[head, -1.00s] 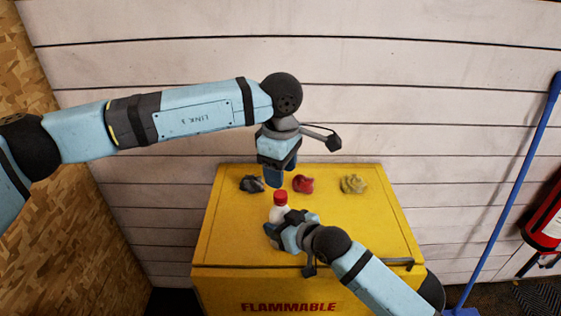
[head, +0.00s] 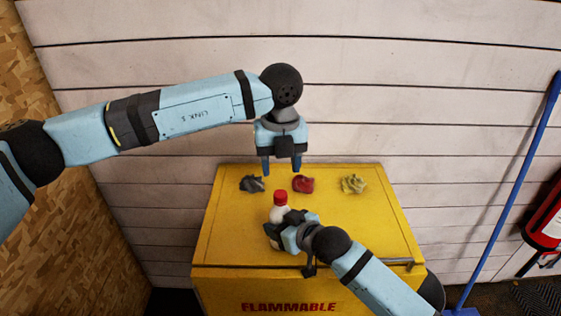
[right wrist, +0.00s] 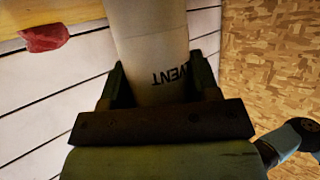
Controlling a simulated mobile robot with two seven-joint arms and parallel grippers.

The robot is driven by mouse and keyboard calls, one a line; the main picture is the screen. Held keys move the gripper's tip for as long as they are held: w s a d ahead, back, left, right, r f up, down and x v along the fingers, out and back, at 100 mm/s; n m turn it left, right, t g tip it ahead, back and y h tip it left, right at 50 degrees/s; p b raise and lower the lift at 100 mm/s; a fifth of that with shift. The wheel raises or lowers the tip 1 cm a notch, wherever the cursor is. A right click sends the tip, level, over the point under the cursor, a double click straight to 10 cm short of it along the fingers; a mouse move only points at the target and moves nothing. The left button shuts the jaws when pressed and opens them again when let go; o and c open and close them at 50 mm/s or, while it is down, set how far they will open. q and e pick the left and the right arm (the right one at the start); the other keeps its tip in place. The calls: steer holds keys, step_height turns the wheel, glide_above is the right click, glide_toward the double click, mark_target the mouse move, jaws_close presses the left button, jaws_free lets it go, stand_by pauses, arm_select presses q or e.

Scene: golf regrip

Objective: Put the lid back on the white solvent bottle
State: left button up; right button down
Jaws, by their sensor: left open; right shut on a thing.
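The white solvent bottle (head: 277,214) stands upright at the middle of the yellow cabinet top, with the red lid (head: 280,196) on its mouth. I cannot tell how tightly the lid sits. My right gripper (head: 284,226) is shut around the bottle's body from the front right and hides part of it. In the right wrist view the bottle (right wrist: 150,45) is between the two fingers, with the letters "VENT" showing; the lid is out of that view. My left gripper (head: 281,168) is open and empty, fingers pointing down, above the lid and apart from it.
The yellow flammable cabinet (head: 225,245) bears a dark grey rag (head: 252,184), a red rag (head: 303,184) and a yellowish rag (head: 353,184) along its back. A white plank wall stands behind. A blue pole (head: 510,190) and a red extinguisher (head: 545,215) are at the right.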

mark_target(281, 193)
arm_select(q)
steer(key=shift+n, duration=1.3)
steer(key=shift+f, duration=3.95)
